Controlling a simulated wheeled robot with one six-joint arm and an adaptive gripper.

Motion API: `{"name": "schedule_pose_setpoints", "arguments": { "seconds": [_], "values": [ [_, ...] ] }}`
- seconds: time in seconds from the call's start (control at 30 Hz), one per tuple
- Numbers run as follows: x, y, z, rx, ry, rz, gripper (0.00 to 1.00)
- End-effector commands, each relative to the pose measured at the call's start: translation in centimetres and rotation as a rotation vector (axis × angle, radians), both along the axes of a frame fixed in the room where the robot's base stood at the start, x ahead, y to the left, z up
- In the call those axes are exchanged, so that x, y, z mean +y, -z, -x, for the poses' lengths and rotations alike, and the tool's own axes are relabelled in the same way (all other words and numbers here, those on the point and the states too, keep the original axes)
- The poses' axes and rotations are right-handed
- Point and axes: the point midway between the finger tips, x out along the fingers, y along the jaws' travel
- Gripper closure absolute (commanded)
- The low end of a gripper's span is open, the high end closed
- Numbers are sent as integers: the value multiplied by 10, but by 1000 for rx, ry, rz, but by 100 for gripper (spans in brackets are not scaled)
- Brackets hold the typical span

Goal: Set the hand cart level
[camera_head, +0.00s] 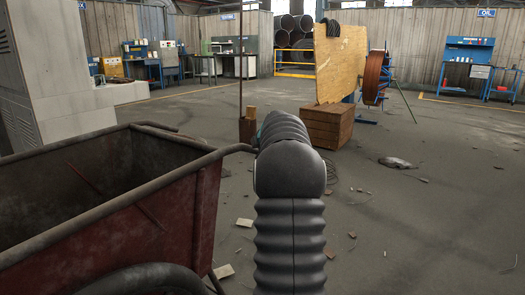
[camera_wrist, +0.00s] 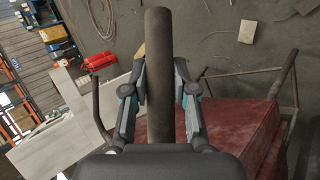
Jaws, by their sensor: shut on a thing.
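The hand cart (camera_head: 120,225) is a worn, dark red metal tub with a grey rim, at the lower left of the head view. A dark wheel (camera_head: 150,280) shows under it, and a thin leg (camera_head: 214,284) hangs below its right end. From the head view I cannot tell surely how far it tilts. Its red side also shows in the wrist view (camera_wrist: 236,125). My gripper (camera_wrist: 160,68) is shut on a dark round handle bar (camera_wrist: 158,30), one finger on each side. In the head view my arm hides most of my gripper and the grip.
A wooden crate (camera_head: 327,126) and a leaning plywood board (camera_head: 341,62) stand ahead, beside a copper-coloured reel (camera_head: 374,78). A grey block (camera_head: 55,70) stands at the left. Scraps litter the floor. The floor at the right is mostly clear.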

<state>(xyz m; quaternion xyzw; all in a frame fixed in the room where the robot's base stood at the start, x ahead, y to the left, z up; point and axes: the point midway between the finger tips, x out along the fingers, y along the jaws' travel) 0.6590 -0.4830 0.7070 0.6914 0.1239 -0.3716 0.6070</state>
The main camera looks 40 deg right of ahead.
Motion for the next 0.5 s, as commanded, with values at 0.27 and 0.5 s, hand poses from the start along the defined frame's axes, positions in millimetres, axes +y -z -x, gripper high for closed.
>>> {"name": "schedule_pose_setpoints", "arguments": {
  "seconds": [0.27,0.5],
  "values": [
    [2,12,-3,11,-5,-14,100],
    [2,17,-2,19,-6,-21,48]
  ]
}}
